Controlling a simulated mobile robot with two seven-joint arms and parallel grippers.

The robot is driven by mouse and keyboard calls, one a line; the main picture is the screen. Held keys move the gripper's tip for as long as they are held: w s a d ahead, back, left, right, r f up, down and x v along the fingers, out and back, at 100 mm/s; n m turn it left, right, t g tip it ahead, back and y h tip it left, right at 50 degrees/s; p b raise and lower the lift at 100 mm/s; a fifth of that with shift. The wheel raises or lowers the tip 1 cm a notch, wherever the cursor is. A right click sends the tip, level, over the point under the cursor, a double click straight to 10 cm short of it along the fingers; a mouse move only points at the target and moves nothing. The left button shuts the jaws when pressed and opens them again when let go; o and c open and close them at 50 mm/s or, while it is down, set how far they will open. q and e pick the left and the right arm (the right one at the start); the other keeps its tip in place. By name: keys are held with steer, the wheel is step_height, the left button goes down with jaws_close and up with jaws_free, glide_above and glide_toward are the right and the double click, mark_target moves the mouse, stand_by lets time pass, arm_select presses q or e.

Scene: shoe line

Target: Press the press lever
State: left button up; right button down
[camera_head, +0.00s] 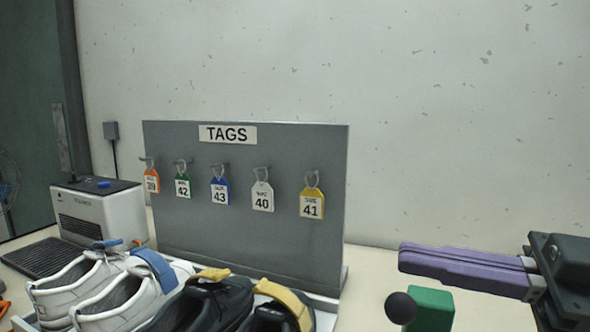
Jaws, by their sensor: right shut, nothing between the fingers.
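A black ball knob (400,307), which looks like the end of the press lever, shows at the bottom right. A green block (431,309) is just right of it and partly behind it. The lever's shaft and the rest of the press are cut off by the bottom edge. My right gripper (404,260) comes in from the right with purple fingers pointing left. Its fingers are shut and empty, and their tips appear above the knob and block in the picture. I cannot tell the exact gap in depth. My left gripper is not in view.
A grey TAGS board (240,235) with several hanging tags stands mid-left. White shoes (120,290) and dark shoes (205,305) are in front of it. A white machine (100,215) with a blue button stands far left. Bare table shows between board and knob.

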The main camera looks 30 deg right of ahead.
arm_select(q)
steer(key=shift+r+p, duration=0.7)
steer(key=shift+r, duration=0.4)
arm_select(e)
steer(key=shift+r, duration=2.35)
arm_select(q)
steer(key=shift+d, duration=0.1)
